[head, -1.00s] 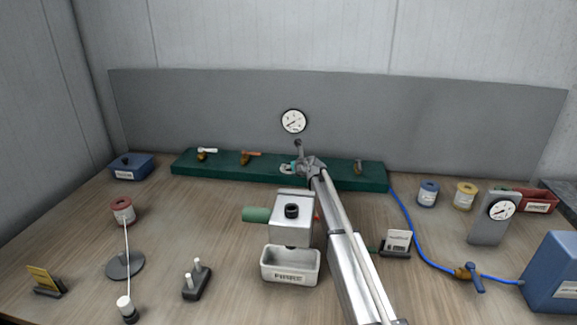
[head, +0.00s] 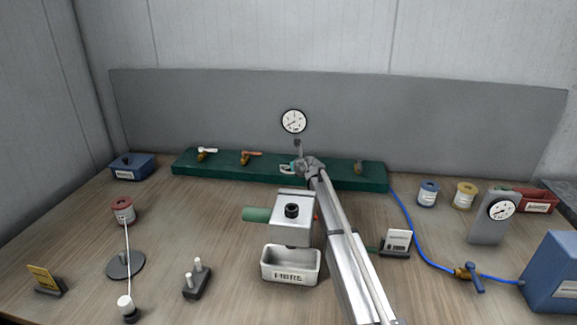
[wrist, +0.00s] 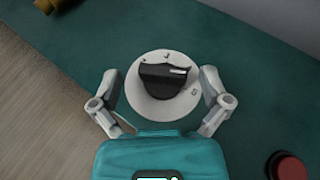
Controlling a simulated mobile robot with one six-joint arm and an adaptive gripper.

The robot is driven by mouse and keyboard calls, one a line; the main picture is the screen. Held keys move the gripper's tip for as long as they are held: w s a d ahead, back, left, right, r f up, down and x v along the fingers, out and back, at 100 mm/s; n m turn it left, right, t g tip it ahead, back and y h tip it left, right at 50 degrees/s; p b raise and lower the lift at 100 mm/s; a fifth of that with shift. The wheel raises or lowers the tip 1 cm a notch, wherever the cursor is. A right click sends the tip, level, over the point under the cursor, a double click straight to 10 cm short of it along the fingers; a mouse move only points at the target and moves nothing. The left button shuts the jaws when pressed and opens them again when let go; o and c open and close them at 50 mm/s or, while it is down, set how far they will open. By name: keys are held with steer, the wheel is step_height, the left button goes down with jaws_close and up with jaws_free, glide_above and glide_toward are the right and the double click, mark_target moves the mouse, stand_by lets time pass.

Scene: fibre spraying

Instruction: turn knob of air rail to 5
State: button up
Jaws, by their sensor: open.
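The green air rail (head: 230,163) lies along the back of the bench. In the wrist view a black knob (wrist: 165,82) sits on a round white dial (wrist: 150,110) on the rail (wrist: 110,35). The knob's white mark points to the right, a little above a printed mark that looks like a 5. My gripper (wrist: 161,96) is open, with one finger on each side of the dial. I cannot tell whether the fingers touch the knob. In the head view my gripper (head: 289,168) is at the rail, and the knob is hidden behind it.
A red button (wrist: 288,167) is at the lower right in the wrist view.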

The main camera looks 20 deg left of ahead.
steer(key=shift+w+r+p, duration=0.15)
steer(key=shift+r+p, duration=0.15)
steer(key=shift+r, duration=0.05)
steer(key=w+r+m+t+p, duration=0.25)
steer(key=r+m+p, duration=0.35)
steer(key=r, duration=0.4)
steer(key=w+r+m+t+p, duration=0.2)
steer(key=r+m+t+p, duration=0.3)
steer(key=r, duration=0.4)
steer(key=w+d+r+m+h+p, duration=0.1)
steer(key=w+d+m+h+p, duration=0.2)
steer(key=m, duration=0.5)
steer(key=d+m+h+p, duration=0.3)
steer(key=m+h, duration=0.1)
steer(key=m, duration=0.4)
steer(key=s+a+f+m+g+p, duration=0.1)
steer(key=s+f+m+g+p, duration=0.1)
steer(key=s+m+g, duration=0.2)
steer(key=s+a+f+m+g+p, duration=0.1)
steer(key=s+f+m+g, duration=0.2)
steer(key=m+g, duration=0.1)
steer(key=s+a+f+m+g+p, duration=0.1)
steer(key=s+f+m+g+p, duration=0.1)
steer(key=s+m+g, duration=0.2)
steer(key=shift+s+a+f+m+h+p, duration=0.25)
steer(key=shift+s+a+m+h+p, duration=0.1)
steer(key=shift+a+m+h, duration=0.05)
